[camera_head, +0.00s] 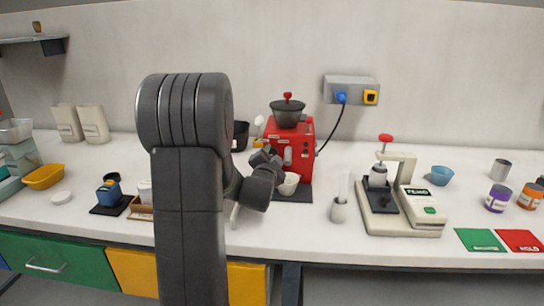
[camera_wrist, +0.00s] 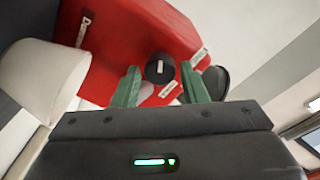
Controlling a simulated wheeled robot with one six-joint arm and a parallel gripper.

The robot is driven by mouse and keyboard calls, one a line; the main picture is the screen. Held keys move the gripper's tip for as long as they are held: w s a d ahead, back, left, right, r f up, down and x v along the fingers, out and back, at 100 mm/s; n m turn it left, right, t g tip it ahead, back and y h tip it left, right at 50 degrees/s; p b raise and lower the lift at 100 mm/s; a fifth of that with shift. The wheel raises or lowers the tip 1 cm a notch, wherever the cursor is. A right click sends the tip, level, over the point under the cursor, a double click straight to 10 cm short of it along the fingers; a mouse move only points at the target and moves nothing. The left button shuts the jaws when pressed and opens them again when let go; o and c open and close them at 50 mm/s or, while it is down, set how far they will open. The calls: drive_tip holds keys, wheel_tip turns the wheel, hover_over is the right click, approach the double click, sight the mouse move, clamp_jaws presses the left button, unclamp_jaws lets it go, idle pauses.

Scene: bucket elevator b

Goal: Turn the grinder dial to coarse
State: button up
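The red grinder (camera_head: 299,152) stands on the counter behind my arm, with a dark hopper (camera_head: 287,114) on top. In the wrist view its red body (camera_wrist: 130,45) fills the upper middle. A round black dial with a white mark (camera_wrist: 160,69) sits on the red face, with small white labels near it. My gripper (camera_wrist: 164,88) has its two green fingers apart, one on each side of the dial. I cannot tell whether they touch it. In the head view my gripper (camera_head: 262,165) is at the grinder's front, partly hidden by my own arm.
A white cup (camera_head: 289,184) stands at the grinder's front; a white cup also shows in the wrist view (camera_wrist: 45,80). A white holder (camera_head: 339,209) and a press-like scale (camera_head: 404,205) stand to the right. A power outlet (camera_head: 351,91) with a black cable is on the wall.

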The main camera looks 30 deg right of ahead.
drive_tip(key=c, duration=0.7)
drive_tip(key=shift+f+m+b, duration=0.15)
drive_tip(key=shift+m+b, duration=0.15)
drive_tip(key=shift+b, duration=0.45)
drive_tip(key=shift+m+y+b, duration=0.5)
drive_tip(key=shift+m+b, duration=5)
drive_tip(key=shift+b, duration=1.45)
